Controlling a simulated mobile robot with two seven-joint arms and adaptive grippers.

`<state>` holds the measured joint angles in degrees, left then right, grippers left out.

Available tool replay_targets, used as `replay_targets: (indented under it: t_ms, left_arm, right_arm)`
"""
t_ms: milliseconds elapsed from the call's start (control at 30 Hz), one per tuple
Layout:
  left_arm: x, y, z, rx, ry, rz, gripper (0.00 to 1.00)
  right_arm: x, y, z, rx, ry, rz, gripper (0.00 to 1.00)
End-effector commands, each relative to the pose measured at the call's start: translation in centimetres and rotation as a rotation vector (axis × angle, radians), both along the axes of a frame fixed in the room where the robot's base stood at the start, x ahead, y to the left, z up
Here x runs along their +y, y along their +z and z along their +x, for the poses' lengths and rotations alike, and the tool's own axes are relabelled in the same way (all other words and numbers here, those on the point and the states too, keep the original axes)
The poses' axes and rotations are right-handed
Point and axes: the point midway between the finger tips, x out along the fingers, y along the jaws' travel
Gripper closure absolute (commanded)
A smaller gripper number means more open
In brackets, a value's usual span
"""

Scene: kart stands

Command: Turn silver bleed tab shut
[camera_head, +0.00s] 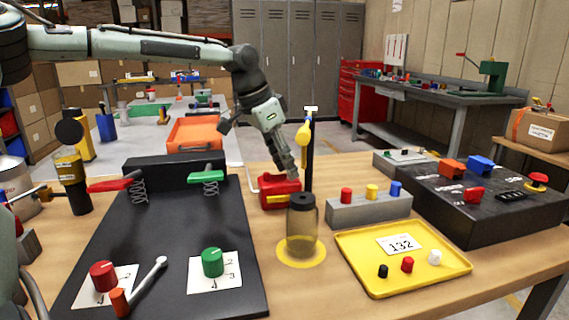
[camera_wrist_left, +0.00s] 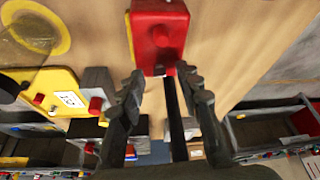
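A red block (camera_head: 280,190), box-like with a yellow piece on its front, sits on the wooden table in the head view. It also shows in the left wrist view (camera_wrist_left: 160,32), with a small piece at the end nearest my gripper. I cannot clearly make out a silver tab; it is too small or hidden. My left gripper (camera_head: 291,175) reaches down over the far right side of the red block. In the left wrist view my left gripper (camera_wrist_left: 163,78) is open, its fingertips apart on either side of the block's near end. Contact is unclear. My right gripper is not in view.
A black post with a yellow fitting (camera_head: 303,135) stands just right of my left gripper. A dark-capped jar (camera_head: 302,222) stands in front. A grey button block (camera_head: 368,208), yellow tray (camera_head: 452,265) and black console (camera_head: 440,200) are right. A black board (camera_head: 170,240) is left.

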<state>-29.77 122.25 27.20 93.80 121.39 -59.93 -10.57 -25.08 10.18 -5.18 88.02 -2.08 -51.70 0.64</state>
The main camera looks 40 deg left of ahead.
Motion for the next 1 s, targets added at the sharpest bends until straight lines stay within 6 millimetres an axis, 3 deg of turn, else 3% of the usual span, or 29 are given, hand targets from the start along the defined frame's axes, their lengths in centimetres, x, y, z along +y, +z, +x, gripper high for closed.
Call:
replay_targets:
  t_ms: [133, 400, 667, 1000]
  left_arm:
    - [0.01, 0.01, -0.01, 0.0, 0.0, 0.0, 0.67]
    - [0.01, 0.03, -0.01, 0.0, 0.0, 0.0, 1.0]
    - [0.08, -0.03, 0.03, 0.002, -0.028, -0.001, 1.0]
    - [0.25, 0.03, 0.17, 0.001, -0.248, -0.001, 1.0]
  right_arm:
    - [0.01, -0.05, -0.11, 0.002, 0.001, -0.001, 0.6]
    - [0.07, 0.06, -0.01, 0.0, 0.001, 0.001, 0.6]
    - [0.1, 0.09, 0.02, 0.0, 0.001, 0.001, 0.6]
    - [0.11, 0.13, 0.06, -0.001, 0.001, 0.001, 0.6]
